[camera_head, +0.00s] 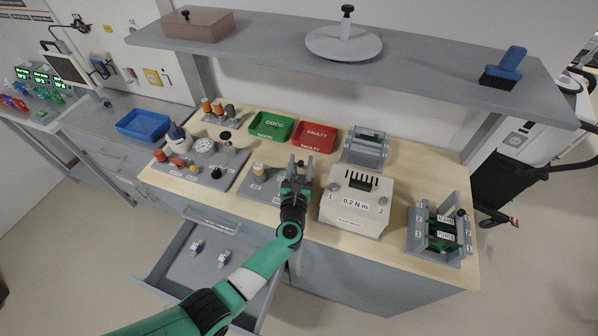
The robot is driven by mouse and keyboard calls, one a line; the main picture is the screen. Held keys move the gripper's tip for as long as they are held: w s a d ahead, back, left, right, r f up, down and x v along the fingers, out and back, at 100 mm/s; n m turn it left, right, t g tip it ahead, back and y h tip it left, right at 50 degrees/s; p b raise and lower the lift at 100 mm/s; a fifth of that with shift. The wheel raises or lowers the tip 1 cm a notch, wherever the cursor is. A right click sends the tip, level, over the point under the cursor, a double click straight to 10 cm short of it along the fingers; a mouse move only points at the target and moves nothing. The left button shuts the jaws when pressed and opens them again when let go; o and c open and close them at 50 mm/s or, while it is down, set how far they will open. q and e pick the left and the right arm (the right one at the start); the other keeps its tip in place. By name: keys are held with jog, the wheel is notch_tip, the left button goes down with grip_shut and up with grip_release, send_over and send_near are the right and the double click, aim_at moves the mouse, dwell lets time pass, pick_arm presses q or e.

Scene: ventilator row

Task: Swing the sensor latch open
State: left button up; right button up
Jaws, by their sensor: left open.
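My left gripper (300,164) is open, with its two grey fingers pointing away from me over the workbench (400,165). It is beside a small grey fixture (250,190) that carries a cream cylinder with a yellow top. Part of this fixture is hidden behind the gripper and wrist. I cannot clearly make out the sensor latch; it may be on this fixture. I cannot tell whether the fingers touch anything. My right gripper is not in view.
A white box marked 0.2 N m (355,215) stands close right of my wrist. Green (270,126) and red (314,137) trays lie behind the gripper. A panel with gauge and knobs (203,165) is to the left. An open drawer (185,270) juts out below; a shelf (430,65) overhangs behind.

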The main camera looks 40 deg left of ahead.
pick_arm(q)
jog(key=p+v, duration=0.1)
jog(key=v, duration=1)
jog(key=shift+p, duration=0.35)
jog(key=shift+r, duration=0.1)
